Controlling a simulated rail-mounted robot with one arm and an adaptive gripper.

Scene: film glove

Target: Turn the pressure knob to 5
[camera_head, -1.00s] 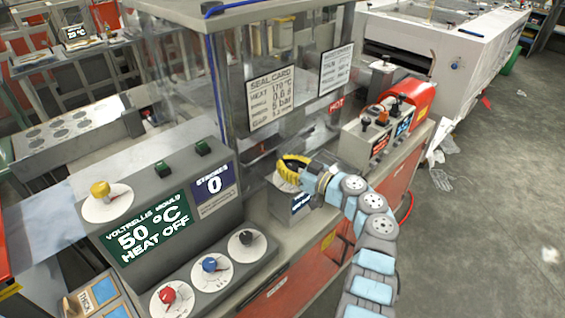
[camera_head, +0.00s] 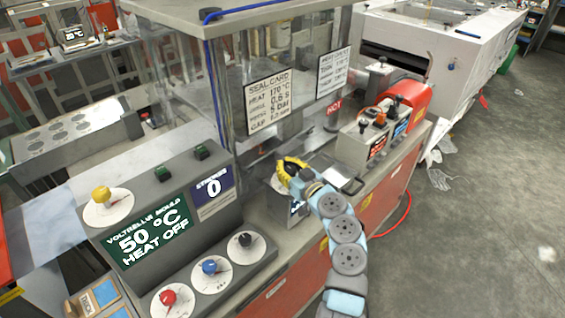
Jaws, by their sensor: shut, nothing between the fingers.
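My gripper (camera_head: 291,166), with yellow fingers, is shut and empty at the small grey box (camera_head: 293,217) on the machine's front ledge. A pale dial face (camera_head: 279,186) shows partly beneath the fingers; its knob and scale are hidden, and I cannot tell whether the fingers touch it. The box's small display is too small to read. The seal card (camera_head: 272,101) on the clear guard reads heat 170 °C and 5 bar. I cannot read which knob is labelled pressure.
The front panel has yellow (camera_head: 102,195), red (camera_head: 167,297), blue (camera_head: 209,267) and black (camera_head: 245,240) knobs on white dials. Its green screen (camera_head: 150,233) reads 50 °C, heat off. A control box (camera_head: 365,148) stands right of my gripper. The clear guard rises behind it.

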